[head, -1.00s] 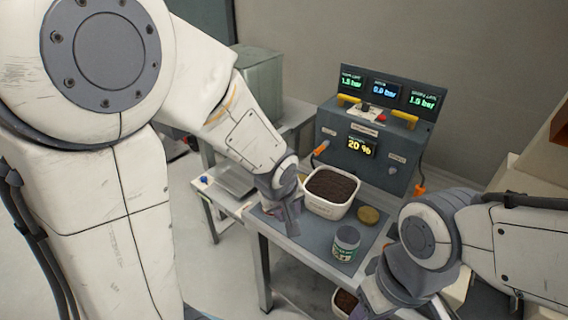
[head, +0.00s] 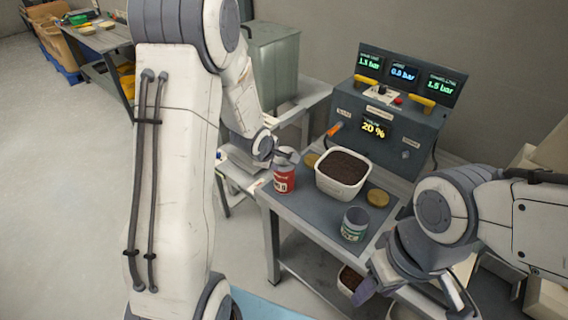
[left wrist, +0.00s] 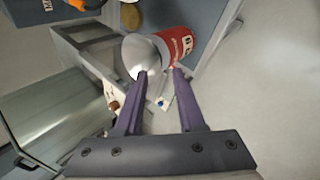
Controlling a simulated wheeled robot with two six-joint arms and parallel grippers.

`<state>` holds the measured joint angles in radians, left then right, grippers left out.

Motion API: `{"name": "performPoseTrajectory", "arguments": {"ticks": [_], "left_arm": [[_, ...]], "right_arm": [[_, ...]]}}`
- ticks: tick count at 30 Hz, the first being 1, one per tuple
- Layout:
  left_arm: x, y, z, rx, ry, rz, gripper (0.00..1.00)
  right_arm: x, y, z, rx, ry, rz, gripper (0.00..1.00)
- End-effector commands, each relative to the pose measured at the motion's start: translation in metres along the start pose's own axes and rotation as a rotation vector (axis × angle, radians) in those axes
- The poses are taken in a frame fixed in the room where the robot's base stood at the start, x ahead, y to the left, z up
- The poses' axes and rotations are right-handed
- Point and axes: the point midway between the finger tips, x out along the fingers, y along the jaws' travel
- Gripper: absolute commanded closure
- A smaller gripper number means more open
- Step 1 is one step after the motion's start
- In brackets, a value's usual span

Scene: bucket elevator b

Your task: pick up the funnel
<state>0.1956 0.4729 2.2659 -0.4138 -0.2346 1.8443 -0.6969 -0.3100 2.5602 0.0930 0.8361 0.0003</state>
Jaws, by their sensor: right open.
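A pale grey rounded shape (left wrist: 143,55) shows at the top of the red can (left wrist: 178,44) in the left wrist view. The red can (head: 284,178) stands at the left end of the bench in the head view. My left gripper (head: 280,150) is at the can's top; its fingers (left wrist: 160,72) are apart, one over the pale shape, one by the can's red side. My right gripper (head: 411,294) is open and empty at the bench's front right.
A white tub of dark soil (head: 343,190) stands on the bench (head: 310,215). A control box (head: 385,130) stands behind. Another soil container (head: 349,279) is below. A grey bin (head: 272,60) is at the back left.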

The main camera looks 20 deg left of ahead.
Motion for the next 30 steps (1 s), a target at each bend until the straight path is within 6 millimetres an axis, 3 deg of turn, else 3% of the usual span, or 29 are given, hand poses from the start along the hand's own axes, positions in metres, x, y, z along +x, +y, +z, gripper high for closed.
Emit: {"name": "performPoseTrajectory", "arguments": {"ticks": [7,16,17,19,20,30], "left_arm": [[0.037,0.001,0.002,0.001,-0.001,-0.002,0.61],[0.041,0.002,0.002,0.002,0.0,-0.001,0.61],[0.041,0.002,0.002,0.002,0.0,-0.001,0.69],[0.041,0.002,0.002,0.002,0.0,-0.001,0.96],[0.041,0.002,0.002,0.001,0.0,-0.001,1.0],[0.041,0.002,0.002,0.001,0.0,-0.001,1.0]], "right_arm": [[0.004,0.0,0.0,0.0,0.0,0.0,0.49],[0.004,0.0,0.0,0.0,0.0,0.0,0.49],[0.004,0.0,0.0,0.0,0.0,0.0,0.49],[0.004,0.0,0.0,0.0,0.0,0.0,0.49],[0.004,0.0,0.0,0.0,0.0,0.0,0.49],[0.004,0.0,0.0,0.0,0.0,0.0,0.49]]}}
